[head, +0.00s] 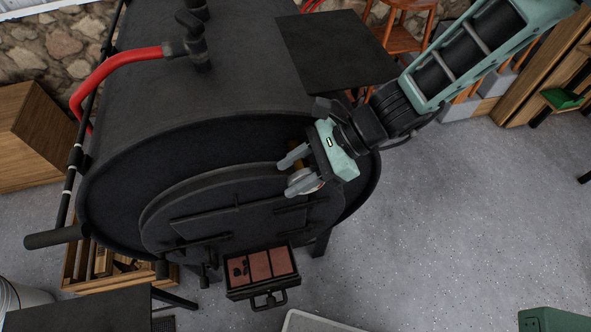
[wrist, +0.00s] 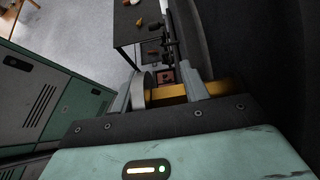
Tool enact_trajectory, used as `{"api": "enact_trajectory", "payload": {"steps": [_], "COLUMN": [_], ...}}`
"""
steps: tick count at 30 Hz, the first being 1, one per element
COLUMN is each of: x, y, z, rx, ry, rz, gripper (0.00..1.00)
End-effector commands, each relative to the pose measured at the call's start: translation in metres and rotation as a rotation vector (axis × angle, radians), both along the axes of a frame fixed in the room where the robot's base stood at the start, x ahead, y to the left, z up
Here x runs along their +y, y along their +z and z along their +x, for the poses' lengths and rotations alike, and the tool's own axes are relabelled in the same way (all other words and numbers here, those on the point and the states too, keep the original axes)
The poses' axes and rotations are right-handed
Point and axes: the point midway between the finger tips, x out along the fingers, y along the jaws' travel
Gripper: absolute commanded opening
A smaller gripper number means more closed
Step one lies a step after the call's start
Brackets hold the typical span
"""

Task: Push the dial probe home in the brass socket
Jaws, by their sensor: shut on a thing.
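My gripper (head: 288,176) is at the upper right of the black barrel stove's front, with its two grey-green fingers close to the stove face. It is shut on the dial probe, whose pale round dial (head: 306,184) shows by the lower finger. In the wrist view the dial's grey rim (wrist: 150,82) stands beside the left finger, and a brass-coloured length (wrist: 182,92) runs between the fingers toward the dark stove wall on the right. A small brownish bit, perhaps the brass socket (head: 298,146), shows behind the upper finger. The probe's tip is hidden, so I cannot tell how deep it sits.
The barrel stove (head: 215,80) fills the middle, with a hinged door (head: 240,218) below my gripper. An open drawer (head: 262,270) with reddish compartments juts out underneath. A dark side shelf (head: 335,48) is behind my wrist.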

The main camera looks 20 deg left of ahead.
Motion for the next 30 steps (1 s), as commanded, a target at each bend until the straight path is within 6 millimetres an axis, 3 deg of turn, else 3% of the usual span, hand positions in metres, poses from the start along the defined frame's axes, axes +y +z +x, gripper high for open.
{"api": "enact_trajectory", "payload": {"steps": [17, 30], "x": [-0.010, -0.011], "y": [0.000, 0.000], "z": [-0.017, -0.018], "rx": [0.000, -0.001], "ry": [0.001, 0.000], "rz": [0.001, 0.002], "gripper": [0.20, 0.20]}}
